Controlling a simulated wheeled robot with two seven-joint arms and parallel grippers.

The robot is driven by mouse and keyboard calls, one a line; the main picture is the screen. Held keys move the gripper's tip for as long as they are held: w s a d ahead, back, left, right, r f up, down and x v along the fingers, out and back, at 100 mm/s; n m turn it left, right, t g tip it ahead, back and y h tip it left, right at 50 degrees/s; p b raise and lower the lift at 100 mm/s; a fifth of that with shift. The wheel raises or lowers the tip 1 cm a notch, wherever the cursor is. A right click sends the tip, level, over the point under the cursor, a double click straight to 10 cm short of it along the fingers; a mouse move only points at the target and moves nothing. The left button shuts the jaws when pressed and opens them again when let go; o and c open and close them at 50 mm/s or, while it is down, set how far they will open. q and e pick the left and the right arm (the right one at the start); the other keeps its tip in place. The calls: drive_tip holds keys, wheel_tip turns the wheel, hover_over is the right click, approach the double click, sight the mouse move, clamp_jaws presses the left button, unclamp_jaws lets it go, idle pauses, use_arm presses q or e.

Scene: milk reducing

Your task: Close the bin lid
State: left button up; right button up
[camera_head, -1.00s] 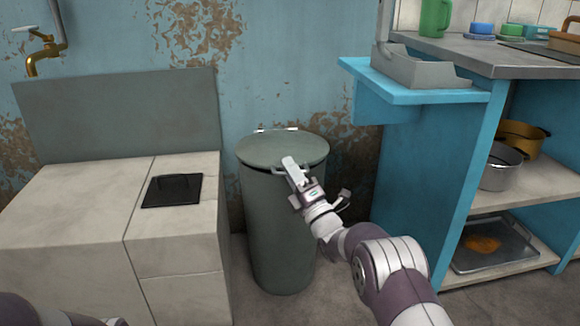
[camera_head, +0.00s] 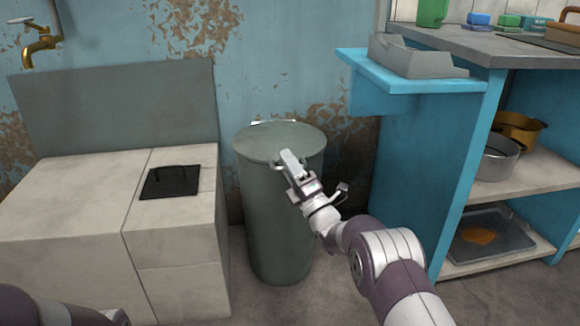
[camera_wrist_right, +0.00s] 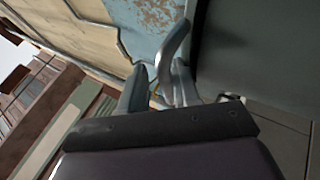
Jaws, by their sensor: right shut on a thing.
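The tall grey-green bin (camera_head: 268,225) stands against the wall between the counter and the blue shelf unit. Its round lid (camera_head: 285,138) lies about level over the bin's top, with no clear gap visible in the head view. My right gripper (camera_head: 288,162) is at the near front edge of the lid, shut on the lid's front handle (camera_head: 276,166). The curved grey handle (camera_wrist_right: 174,48) shows between the fingers in the right wrist view. Only links of my left arm show at the lower left of the head view; its gripper is out of view.
A pale counter (camera_head: 75,205) with a black hatch (camera_head: 172,181) stands close left of the bin. The blue shelf unit (camera_head: 420,180) stands to the right, holding pots (camera_head: 497,160) and a tray (camera_head: 490,235). Some bare floor shows between bin and shelf.

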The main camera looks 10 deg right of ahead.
drive_tip(key=shift+s+f+p, duration=0.25)
drive_tip(key=shift+f+p, duration=0.15)
drive_tip(key=shift+f, duration=0.2)
drive_tip(key=o, duration=0.8)
drive_tip(key=p+v, duration=0.3)
drive_tip(key=shift+s+a, duration=0.1)
drive_tip(key=shift+s, duration=0.05)
drive_tip(key=v, duration=0.1)
drive_tip(key=p+v, duration=0.1)
drive_tip(key=shift+s+d, duration=0.15)
drive_tip(key=shift+d, duration=0.2)
drive_tip(key=c, duration=0.8)
drive_tip(key=p+v, duration=0.2)
drive_tip(key=v, duration=0.4)
drive_tip(key=shift+s, duration=0.25)
drive_tip(key=shift+w+r, duration=0.1)
drive_tip(key=shift+r, duration=0.05)
